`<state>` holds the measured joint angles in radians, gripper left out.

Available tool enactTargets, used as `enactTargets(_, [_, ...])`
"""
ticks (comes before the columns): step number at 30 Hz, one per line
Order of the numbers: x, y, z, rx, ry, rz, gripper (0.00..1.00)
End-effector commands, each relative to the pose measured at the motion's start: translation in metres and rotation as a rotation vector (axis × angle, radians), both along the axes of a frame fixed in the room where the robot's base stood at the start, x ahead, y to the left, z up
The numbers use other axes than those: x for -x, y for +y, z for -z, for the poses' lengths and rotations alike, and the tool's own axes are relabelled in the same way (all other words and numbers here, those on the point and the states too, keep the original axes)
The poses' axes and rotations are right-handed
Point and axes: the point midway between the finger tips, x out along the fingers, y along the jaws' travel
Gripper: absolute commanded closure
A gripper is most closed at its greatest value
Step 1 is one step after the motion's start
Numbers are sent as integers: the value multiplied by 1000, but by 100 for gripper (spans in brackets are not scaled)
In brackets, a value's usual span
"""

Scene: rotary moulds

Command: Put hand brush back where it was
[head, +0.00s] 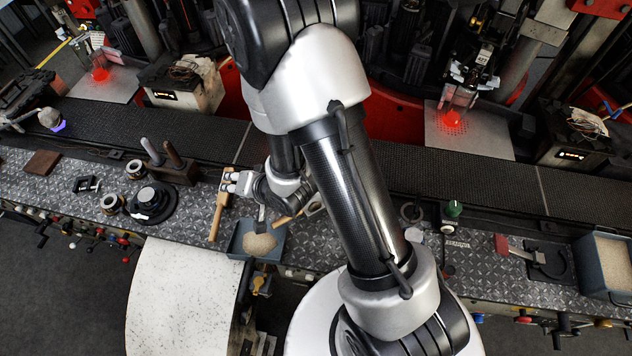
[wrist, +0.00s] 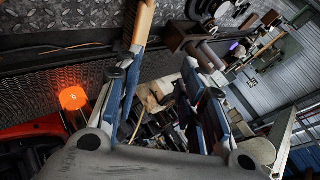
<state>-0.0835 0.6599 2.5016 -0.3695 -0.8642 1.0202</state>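The hand brush (head: 217,212) has a pale wooden handle and lies on the patterned metal bench, left of the blue-grey dustpan. My gripper (head: 231,182) points left, with its fingertips by the brush's far end; contact is unclear in the head view. In the wrist view my gripper (wrist: 160,72) has its fingers spread apart with a clear gap between them. A pale wooden piece, seemingly the brush (wrist: 143,22), shows at the left finger's tip, not between the fingers. The dustpan (head: 240,243) holds a heap of sand. A second wooden handle (head: 289,217) is partly hidden by my arm.
A dark block with two upright pegs (head: 170,168) stands left of the gripper, with a black round fixture (head: 153,203) nearby. A sand-filled bin (head: 597,280) stands at the far right. A dark conveyor (head: 200,128) runs behind the bench.

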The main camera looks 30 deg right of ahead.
Motion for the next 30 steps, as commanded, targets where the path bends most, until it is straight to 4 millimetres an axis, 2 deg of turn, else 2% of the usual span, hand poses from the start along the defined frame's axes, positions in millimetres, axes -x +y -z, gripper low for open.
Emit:
enactTargets(1, [-7,-12,-26,75,-21,-9,64])
enactTargets(5, [-4,-44,-74,260,-9,-37,64])
enactTargets(8, [9,-66,-112,379,16,-60,64])
enactTargets(11, [32,-85,-148,475,51,-88,64])
enactTargets(14, [64,-99,-181,551,93,-126,64])
enactTargets(18, [121,-110,-218,618,154,-200,64])
enactTargets(24, [196,-110,-248,660,215,-325,64])
enactTargets(27, [218,-108,-253,665,231,-369,64])
enactTargets(30, [230,-106,-255,667,241,-394,64])
